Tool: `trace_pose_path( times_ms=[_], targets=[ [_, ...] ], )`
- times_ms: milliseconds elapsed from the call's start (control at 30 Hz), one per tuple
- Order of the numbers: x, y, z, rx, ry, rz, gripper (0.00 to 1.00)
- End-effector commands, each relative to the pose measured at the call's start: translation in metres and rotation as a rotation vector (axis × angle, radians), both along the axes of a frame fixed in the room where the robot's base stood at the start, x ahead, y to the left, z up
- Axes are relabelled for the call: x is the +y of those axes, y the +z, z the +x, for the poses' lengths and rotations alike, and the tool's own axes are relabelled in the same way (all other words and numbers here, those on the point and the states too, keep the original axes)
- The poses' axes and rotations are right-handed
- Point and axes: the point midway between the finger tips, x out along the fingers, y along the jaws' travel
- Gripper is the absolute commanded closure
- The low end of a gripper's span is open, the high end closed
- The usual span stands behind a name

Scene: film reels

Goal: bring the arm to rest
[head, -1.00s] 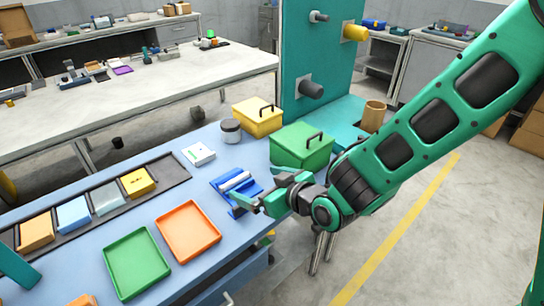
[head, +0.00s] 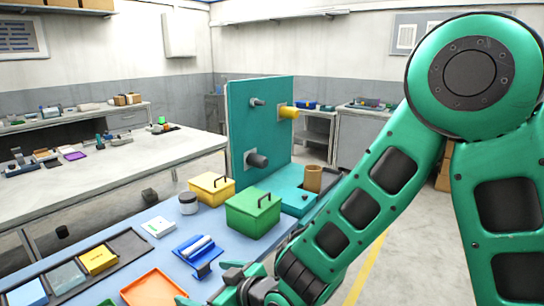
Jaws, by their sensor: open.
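My green arm (head: 375,195) comes in from the right and folds at a large round joint near the top right. My gripper (head: 208,300) is at the bottom edge of the head view, partly cut off, above the near edge of the blue table (head: 135,250). Its visible finger stands apart and nothing shows between the jaws. The blue holder (head: 197,252) with a white roll lies just beyond it. The orange tray (head: 152,288) is to its left, partly cut off.
A green lidded box (head: 252,214), a yellow lidded box (head: 211,188) and a grey jar (head: 188,203) stand behind the gripper. A teal panel (head: 270,130) with pegs rises beyond. A brown cup (head: 312,178) stands near the arm. Open floor lies right of the table.

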Motion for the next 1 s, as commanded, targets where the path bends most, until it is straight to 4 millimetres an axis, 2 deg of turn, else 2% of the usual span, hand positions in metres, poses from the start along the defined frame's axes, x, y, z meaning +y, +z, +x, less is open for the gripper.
trace_pose_path(
  times_ms=[67, 200, 367, 567, 667, 767, 800, 867, 900, 1000],
  targets=[
    [-0.007, 0.0, 0.006, 0.001, -0.013, -0.01, 0.0],
    [-0.04, -0.003, 0.027, 0.023, -0.066, -0.067, 0.0],
    [-0.079, -0.003, 0.044, 0.051, -0.13, -0.13, 0.0],
    [-0.142, -0.001, 0.065, 0.105, -0.237, -0.22, 0.0],
    [-0.189, 0.001, 0.074, 0.152, -0.318, -0.278, 0.0],
    [-0.25, 0.007, 0.078, 0.221, -0.429, -0.339, 0.0],
    [-0.276, 0.009, 0.076, 0.255, -0.478, -0.362, 0.0],
    [-0.314, 0.014, 0.071, 0.309, -0.553, -0.392, 0.0],
    [-0.34, 0.017, 0.065, 0.348, -0.605, -0.408, 0.0],
    [-0.4, 0.026, 0.042, 0.454, -0.734, -0.435, 0.0]
  ],
)
